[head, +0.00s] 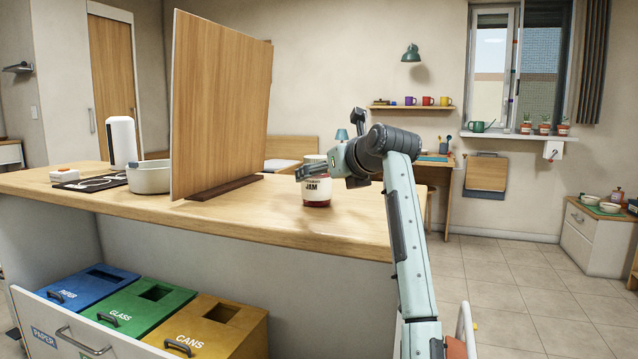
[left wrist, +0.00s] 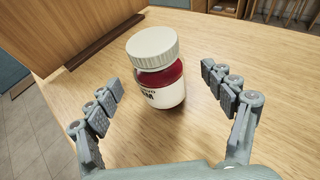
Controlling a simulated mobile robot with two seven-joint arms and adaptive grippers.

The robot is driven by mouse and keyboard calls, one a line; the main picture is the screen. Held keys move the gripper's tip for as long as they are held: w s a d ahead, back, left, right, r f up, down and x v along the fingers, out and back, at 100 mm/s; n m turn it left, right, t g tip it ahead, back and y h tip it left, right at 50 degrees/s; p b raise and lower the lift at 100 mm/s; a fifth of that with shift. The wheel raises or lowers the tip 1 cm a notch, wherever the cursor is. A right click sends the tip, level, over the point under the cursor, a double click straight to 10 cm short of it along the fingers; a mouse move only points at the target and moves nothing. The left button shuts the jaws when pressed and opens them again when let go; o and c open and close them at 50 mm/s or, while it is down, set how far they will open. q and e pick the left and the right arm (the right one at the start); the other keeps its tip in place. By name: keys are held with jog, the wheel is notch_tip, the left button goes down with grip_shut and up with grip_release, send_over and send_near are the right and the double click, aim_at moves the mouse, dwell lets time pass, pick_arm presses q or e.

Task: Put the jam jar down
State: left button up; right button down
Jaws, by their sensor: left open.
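The jam jar (head: 317,191) has a white lid, a cream label reading JAM and dark red contents. It stands upright on the wooden counter (head: 250,215), close to the counter's right end. My left gripper (head: 316,168) is beside the jar's top in the head view and partly hides the lid. In the left wrist view the jar (left wrist: 158,75) stands between the spread fingers of the left gripper (left wrist: 160,85), with a visible gap on both sides. The gripper is open and holds nothing. My right gripper is not in view.
A tall wooden panel (head: 222,100) stands upright in a dark base (head: 225,188) left of the jar. A pot (head: 149,177) and a white cylinder (head: 122,141) stand farther left. The counter front around the jar is clear. An open drawer with bins (head: 150,305) is below.

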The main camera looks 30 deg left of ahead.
pick_arm(q)
jog(key=x, duration=0.4)
jog(key=shift+a+r, duration=0.15)
jog(key=shift+r, duration=0.05)
jog(key=shift+c, duration=0.6)
jog(key=c, duration=1.4)
jog(key=shift+r, duration=0.15)
jog(key=shift+c, duration=1.1)
